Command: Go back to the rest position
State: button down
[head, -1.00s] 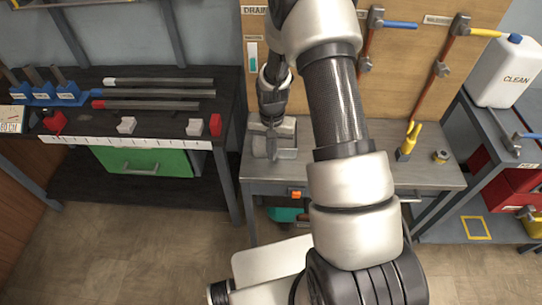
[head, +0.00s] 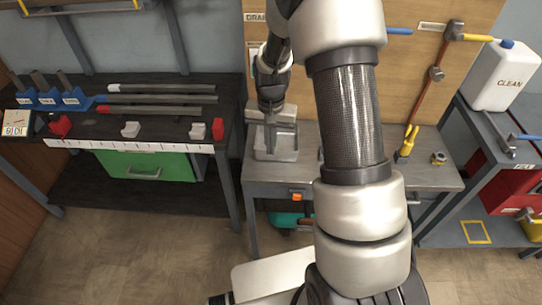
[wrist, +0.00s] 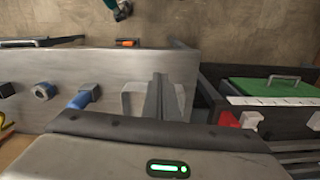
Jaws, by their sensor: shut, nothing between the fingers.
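My gripper (head: 270,128) is at the left end of the grey workbench (head: 440,178) in the head view, fingers pointing down. Its fingers are together with nothing between them; they also show in the wrist view (wrist: 158,98). A pale grey tray-like object (head: 288,143) on the bench lies just behind and below the fingers. In the wrist view this object (wrist: 133,100) shows beside the fingers. I cannot tell whether the fingers touch it. My arm covers the middle of the bench in the head view.
A dark bench (head: 80,135) with rods, red and white blocks and a green drawer (head: 150,166) stands left. A white CLEAN jug (head: 500,75) stands on the right shelf. The floor in front is open.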

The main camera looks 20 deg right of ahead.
jog(key=shift+r, duration=0.75)
jog(key=s+r+n+t+p, duration=0.1)
jog(key=s+r, duration=0.2)
jog(key=r, duration=0.6)
jog(key=s+r+n+t+p, duration=0.1)
jog(key=s+r, duration=0.2)
jog(key=r, duration=0.6)
jog(key=s+a+r+n+t+p, duration=0.1)
jog(key=s+r, duration=0.5)
jog(key=s, duration=0.2)
jog(key=s+r+n+t+p, duration=0.1)
jog(key=s+r+n+t, duration=0.1)
jog(key=s+r, duration=0.4)
jog(key=shift+s+a+t, duration=0.3)
jog(key=shift+s+a, duration=0.05)
jog(key=shift+s, duration=0.9)
